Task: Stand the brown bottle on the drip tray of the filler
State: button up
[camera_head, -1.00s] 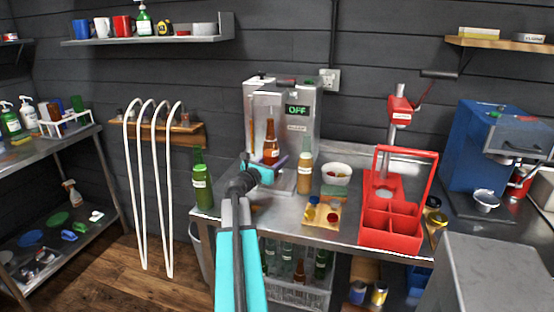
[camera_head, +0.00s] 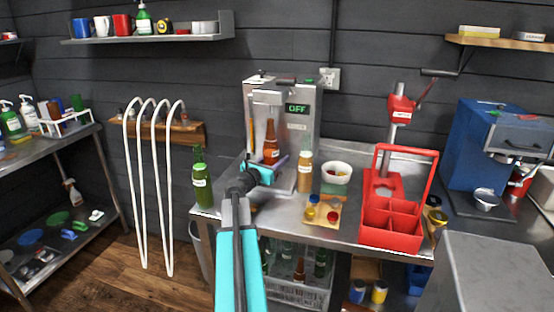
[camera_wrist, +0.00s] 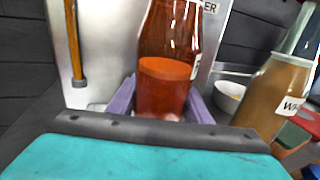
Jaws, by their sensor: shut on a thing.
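The brown bottle (camera_head: 271,142) stands upright between the fingers of my gripper (camera_head: 275,166), in front of the filler (camera_head: 264,98). In the wrist view the brown bottle (camera_wrist: 168,62) is part full of amber liquid, and the purple fingers of my gripper (camera_wrist: 160,105) close on it low down from both sides. The bottle's base is hidden by the gripper, so I cannot tell whether it touches the drip tray. The drip tray is mostly hidden behind my gripper and arm. The filler's display reads OFF.
A tan labelled bottle (camera_head: 305,172) stands close right of the gripper. A green bottle (camera_head: 202,182) stands at the counter's left end. A white bowl (camera_head: 336,173), a small board of caps (camera_head: 322,211) and a red carrier (camera_head: 388,238) are farther right.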

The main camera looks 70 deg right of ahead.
dwell(0.8)
jog(key=o, duration=1.6)
jog(key=shift+o, duration=0.2)
jog(key=b+v, duration=0.1)
jog(key=v, duration=1.2)
jog(key=shift+a, duration=0.4)
jog(key=shift+r, duration=0.15)
